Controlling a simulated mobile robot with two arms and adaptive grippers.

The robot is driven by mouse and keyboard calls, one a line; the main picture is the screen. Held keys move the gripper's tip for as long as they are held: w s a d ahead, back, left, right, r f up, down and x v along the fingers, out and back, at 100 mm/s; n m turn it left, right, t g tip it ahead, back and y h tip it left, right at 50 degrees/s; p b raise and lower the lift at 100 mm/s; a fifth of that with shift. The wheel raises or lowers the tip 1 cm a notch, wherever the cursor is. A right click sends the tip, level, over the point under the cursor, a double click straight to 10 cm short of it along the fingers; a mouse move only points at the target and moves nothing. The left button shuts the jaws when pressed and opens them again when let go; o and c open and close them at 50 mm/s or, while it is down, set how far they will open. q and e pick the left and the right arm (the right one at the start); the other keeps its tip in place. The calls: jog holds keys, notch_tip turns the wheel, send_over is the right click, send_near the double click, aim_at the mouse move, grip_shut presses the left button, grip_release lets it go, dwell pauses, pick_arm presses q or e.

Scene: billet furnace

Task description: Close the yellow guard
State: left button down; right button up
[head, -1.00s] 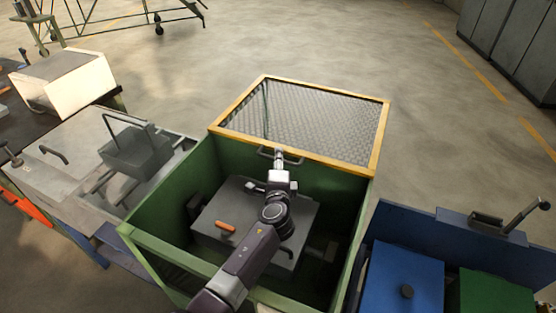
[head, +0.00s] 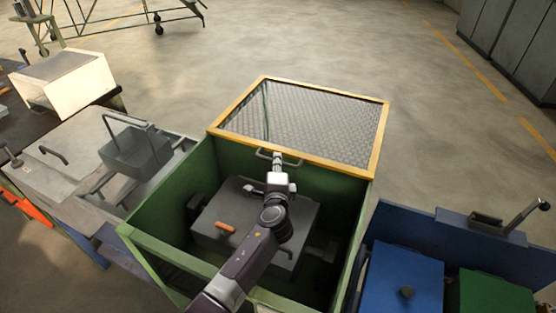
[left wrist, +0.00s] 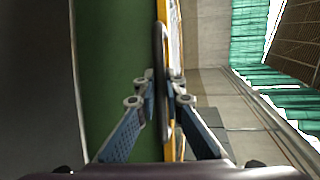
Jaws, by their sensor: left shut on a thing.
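The yellow guard (head: 235,109) is a yellow frame with mesh. It stands open at the far edge of the green box (head: 160,263), tilted up and back. Its handle (head: 290,160) is a bar on the guard's near edge. My left gripper (head: 277,158) reaches over the box and is shut on this handle. In the left wrist view the dark handle (left wrist: 160,50) runs between the fingers of my left gripper (left wrist: 160,92), beside the yellow frame edge (left wrist: 177,145). My right gripper is not in view.
Inside the box is a grey block (head: 305,215) with an orange grip (head: 226,226). Blue (head: 400,280) and green (head: 495,292) lidded bins stand right. Open floor lies beyond the guard.

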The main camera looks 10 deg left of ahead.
pick_arm(q)
jog(key=s+a, duration=0.1)
jog(key=s, duration=0.3)
jog(key=s+p, duration=0.1)
jog(key=s, duration=0.4)
jog(key=s+a, duration=0.1)
jog(key=s, duration=0.3)
jog(key=shift+s+a+f+p, duration=0.1)
jog(key=shift+s+a+p, duration=0.25)
jog(key=shift+s, duration=0.05)
jog(key=c, duration=2)
grip_release()
jog(key=shift+w, duration=0.1)
jog(key=v, duration=1.2)
